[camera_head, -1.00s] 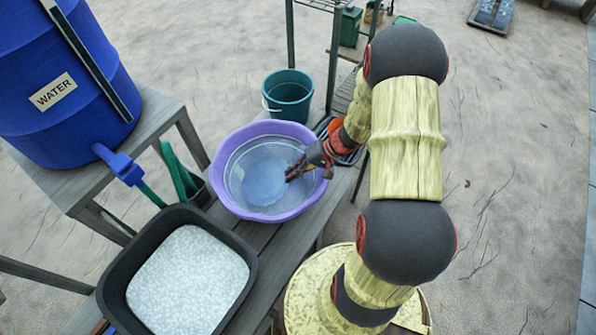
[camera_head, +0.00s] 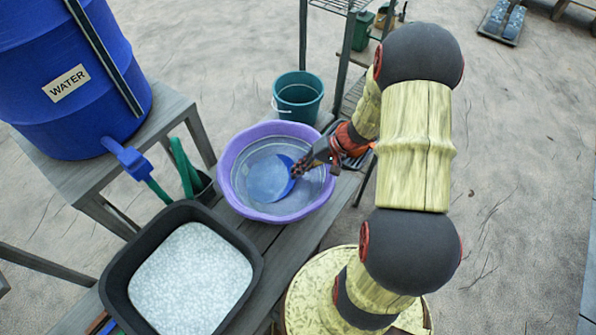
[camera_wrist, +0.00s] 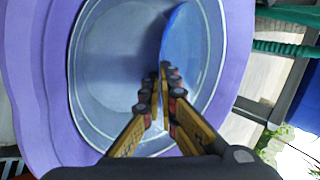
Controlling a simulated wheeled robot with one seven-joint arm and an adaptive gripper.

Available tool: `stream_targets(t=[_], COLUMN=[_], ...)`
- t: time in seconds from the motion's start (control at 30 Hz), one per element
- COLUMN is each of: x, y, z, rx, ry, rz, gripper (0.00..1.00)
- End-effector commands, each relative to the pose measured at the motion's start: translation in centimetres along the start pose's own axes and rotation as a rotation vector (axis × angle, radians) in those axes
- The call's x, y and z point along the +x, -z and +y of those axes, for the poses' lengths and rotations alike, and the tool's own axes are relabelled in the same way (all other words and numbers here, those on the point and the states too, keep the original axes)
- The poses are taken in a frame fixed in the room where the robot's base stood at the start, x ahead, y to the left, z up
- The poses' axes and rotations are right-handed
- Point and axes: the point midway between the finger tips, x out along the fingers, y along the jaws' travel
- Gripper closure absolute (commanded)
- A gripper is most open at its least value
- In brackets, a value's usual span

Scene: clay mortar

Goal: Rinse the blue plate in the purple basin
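The purple basin (camera_head: 232,190) stands on the grey wooden bench and holds clear water. The blue plate (camera_head: 268,180) is in the basin, tilted. Its right edge shows a deeper blue and seems to be out of the water; the rest looks paler under the surface. My gripper (camera_head: 300,168) reaches in from the right over the basin. In the wrist view the fingers (camera_wrist: 160,78) are closed together on the rim of the plate (camera_wrist: 188,45), inside the basin wall (camera_wrist: 38,90).
A black tub (camera_head: 258,262) of pale speckled material stands in front of the basin. A blue water barrel (camera_head: 60,110) with a tap is at the left. A teal bucket (camera_head: 298,98) stands behind the basin. A wire rack is at the back.

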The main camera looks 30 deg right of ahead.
Motion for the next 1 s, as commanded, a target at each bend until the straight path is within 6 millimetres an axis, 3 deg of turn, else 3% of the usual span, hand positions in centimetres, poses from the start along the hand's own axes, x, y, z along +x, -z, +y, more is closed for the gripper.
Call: stream_targets(t=[1.0], x=[-7.3], y=[0.1], z=[-5.8], rx=[0.001], ry=[0.005], rz=[0.0], gripper=[1.0])
